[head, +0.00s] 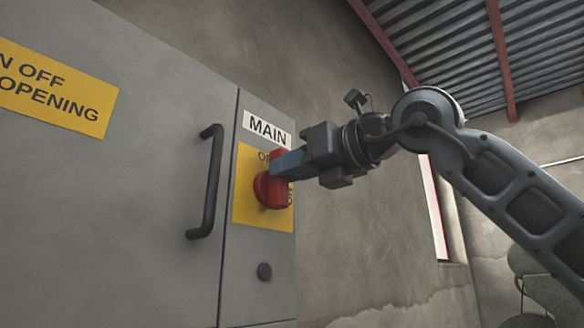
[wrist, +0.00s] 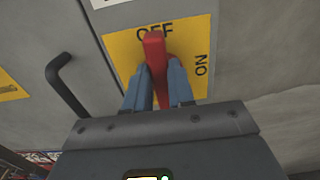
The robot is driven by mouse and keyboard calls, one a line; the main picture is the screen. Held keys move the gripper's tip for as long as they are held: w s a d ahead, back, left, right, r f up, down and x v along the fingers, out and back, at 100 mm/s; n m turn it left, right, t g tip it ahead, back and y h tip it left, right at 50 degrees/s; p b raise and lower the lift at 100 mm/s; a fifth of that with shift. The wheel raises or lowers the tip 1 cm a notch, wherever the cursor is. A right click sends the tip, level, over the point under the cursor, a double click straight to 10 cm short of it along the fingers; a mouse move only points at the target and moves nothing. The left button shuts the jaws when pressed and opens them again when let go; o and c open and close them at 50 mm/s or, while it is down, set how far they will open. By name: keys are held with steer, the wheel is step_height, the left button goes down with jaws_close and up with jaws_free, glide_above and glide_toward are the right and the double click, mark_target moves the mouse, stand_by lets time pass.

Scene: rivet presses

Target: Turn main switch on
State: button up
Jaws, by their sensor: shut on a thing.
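The main switch (head: 271,190) is a red rotary knob on a yellow plate (head: 246,215) under a white MAIN label (head: 267,129) on the grey cabinet. In the wrist view the red handle (wrist: 154,50) points up at the word OFF, and ON is printed at the right of the plate (wrist: 201,66). My gripper (head: 283,166) reaches the knob from the right. In the wrist view its two blue fingers (wrist: 160,85) are shut on the handle, one on each side. The knob's lower part is hidden between the fingers.
A black door handle (head: 208,182) stands out from the cabinet door left of the switch. A yellow warning sign (head: 50,88) is on the door. A bare wall (head: 345,235) lies to the right.

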jaws_close()
steer(key=shift+f+m+b, duration=0.1)
steer(key=shift+m+b, duration=0.2)
steer(key=shift+b, duration=0.05)
steer(key=shift+w+d+f+m+b, duration=0.25)
steer(key=shift+w+f+m+b, duration=0.1)
steer(key=shift+m+b, duration=2.1)
steer(key=shift+w+d+f+m+b, duration=0.3)
steer(key=shift+m+b, duration=1.35)
steer(key=shift+m, duration=1.65)
steer(key=shift+w+d+f+m+b, duration=0.15)
steer(key=shift+w+f+m+b, duration=0.2)
steer(key=shift+m+b, duration=2.1)
steer(key=shift+s+m+p, duration=0.1)
steer(key=shift+m+p, duration=0.25)
steer(key=shift+m, duration=0.25)
steer(key=o, duration=0.8)
jaws_free()
steer(key=shift+c, duration=0.2)
